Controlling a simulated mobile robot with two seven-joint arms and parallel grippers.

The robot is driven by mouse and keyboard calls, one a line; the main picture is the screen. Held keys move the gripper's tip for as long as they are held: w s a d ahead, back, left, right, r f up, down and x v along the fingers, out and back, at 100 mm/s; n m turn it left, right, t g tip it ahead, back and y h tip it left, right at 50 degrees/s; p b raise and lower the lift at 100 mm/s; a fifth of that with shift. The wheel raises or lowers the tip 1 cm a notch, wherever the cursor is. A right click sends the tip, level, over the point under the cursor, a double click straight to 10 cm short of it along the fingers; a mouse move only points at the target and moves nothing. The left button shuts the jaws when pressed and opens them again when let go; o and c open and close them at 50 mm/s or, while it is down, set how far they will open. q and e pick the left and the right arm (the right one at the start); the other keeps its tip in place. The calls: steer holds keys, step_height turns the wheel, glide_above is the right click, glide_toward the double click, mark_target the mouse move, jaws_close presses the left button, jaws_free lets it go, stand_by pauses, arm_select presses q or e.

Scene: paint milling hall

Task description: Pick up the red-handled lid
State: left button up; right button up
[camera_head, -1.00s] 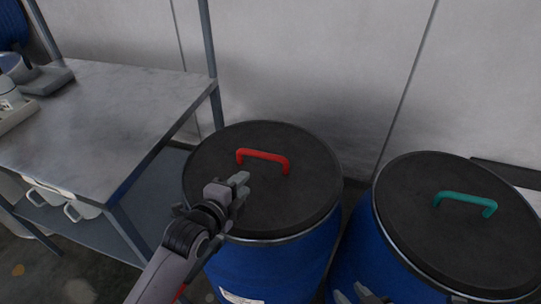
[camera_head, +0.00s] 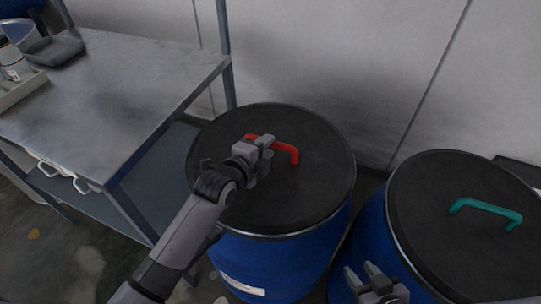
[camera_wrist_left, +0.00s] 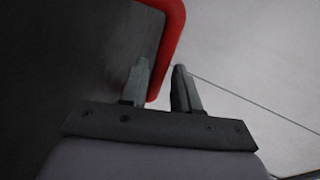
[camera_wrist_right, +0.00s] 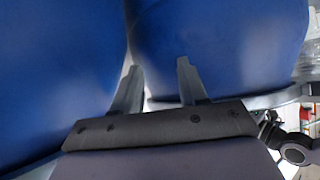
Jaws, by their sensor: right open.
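The red-handled lid (camera_head: 315,185) is a round dark disc on a blue drum. Its red handle (camera_head: 290,150) stands up from it, partly hidden by my left gripper (camera_head: 264,146). In the left wrist view, the handle (camera_wrist_left: 172,45) reaches down between the two fingers of my left gripper (camera_wrist_left: 162,75). The fingers are apart, with a gap between the handle and the right finger. My right gripper (camera_head: 362,276) is open and empty, low beside the drums; it also shows open in the right wrist view (camera_wrist_right: 160,75).
A second blue drum (camera_head: 368,238) with a dark lid (camera_head: 430,190) and teal handle (camera_head: 487,208) stands close on the right. A metal table (camera_head: 130,90) with a lower shelf stands on the left. A pale wall is behind.

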arm_select(q)
steer(key=shift+x, duration=1.65)
jaws_close()
steer(key=shift+r, duration=0.15)
